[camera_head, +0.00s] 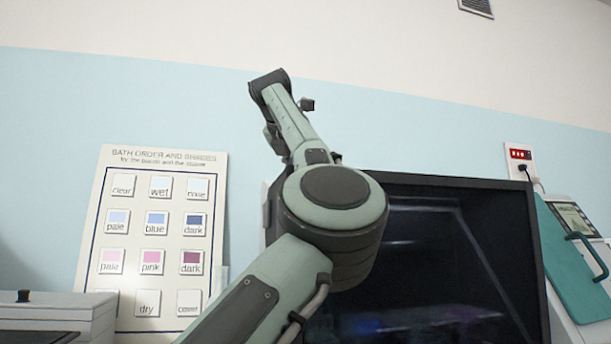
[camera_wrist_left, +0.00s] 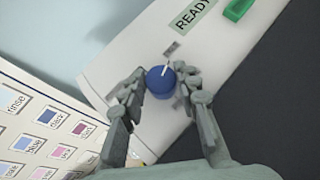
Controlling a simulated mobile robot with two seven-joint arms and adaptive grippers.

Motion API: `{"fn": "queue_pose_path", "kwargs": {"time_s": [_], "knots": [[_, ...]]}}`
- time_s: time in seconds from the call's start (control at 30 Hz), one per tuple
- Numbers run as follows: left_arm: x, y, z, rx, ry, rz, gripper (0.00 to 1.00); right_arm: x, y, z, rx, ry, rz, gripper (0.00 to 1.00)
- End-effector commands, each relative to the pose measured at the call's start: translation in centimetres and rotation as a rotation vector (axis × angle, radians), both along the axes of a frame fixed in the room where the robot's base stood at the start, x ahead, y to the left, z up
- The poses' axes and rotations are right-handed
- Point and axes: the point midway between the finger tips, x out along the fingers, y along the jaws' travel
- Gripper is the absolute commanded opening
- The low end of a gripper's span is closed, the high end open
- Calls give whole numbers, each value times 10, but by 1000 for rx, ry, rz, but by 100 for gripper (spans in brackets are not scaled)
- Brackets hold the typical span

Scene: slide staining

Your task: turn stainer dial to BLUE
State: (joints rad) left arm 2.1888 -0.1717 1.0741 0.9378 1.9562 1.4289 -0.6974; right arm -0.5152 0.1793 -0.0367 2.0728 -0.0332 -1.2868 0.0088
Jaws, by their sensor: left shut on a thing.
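In the left wrist view a round blue dial (camera_wrist_left: 160,82) sits on a white stainer panel (camera_wrist_left: 125,55). A white pointer line on the dial points up and slightly right, toward a small grey mark (camera_wrist_left: 172,48) on the panel. My left gripper (camera_wrist_left: 161,86) is shut on the dial, with one finger at each side of it. No colour words show around the dial. A READY label (camera_wrist_left: 191,13) and a green part (camera_wrist_left: 237,10) lie above it on the panel. In the head view my left arm fills the middle, and neither the gripper nor the dial can be made out.
A chart of bath order and shades (camera_head: 133,235) stands against the wall at left; it also shows in the left wrist view (camera_wrist_left: 50,95). A large black-fronted box (camera_head: 455,265) is behind my arm. A teal panel with a handle (camera_head: 572,262) is at far right.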

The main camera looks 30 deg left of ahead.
Motion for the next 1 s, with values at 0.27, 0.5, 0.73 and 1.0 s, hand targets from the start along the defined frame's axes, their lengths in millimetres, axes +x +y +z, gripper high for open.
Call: {"fn": "queue_pose_path", "kwargs": {"time_s": [0.27, 0.5, 0.73, 1.0], "knots": [[0, 3, 4, 54, 62, -215, 2, 0, 2, -19, 13, 11, 1, 67], [0, 3, 4, 89, 102, -341, 2, -2, 3, -40, 26, 21, 1, 67], [0, 3, 3, 105, 121, -402, 2, -4, 3, -52, 32, 25, 0, 67], [0, 4, 2, 111, 126, -418, 2, -4, 3, -56, 33, 23, 1, 67]]}}
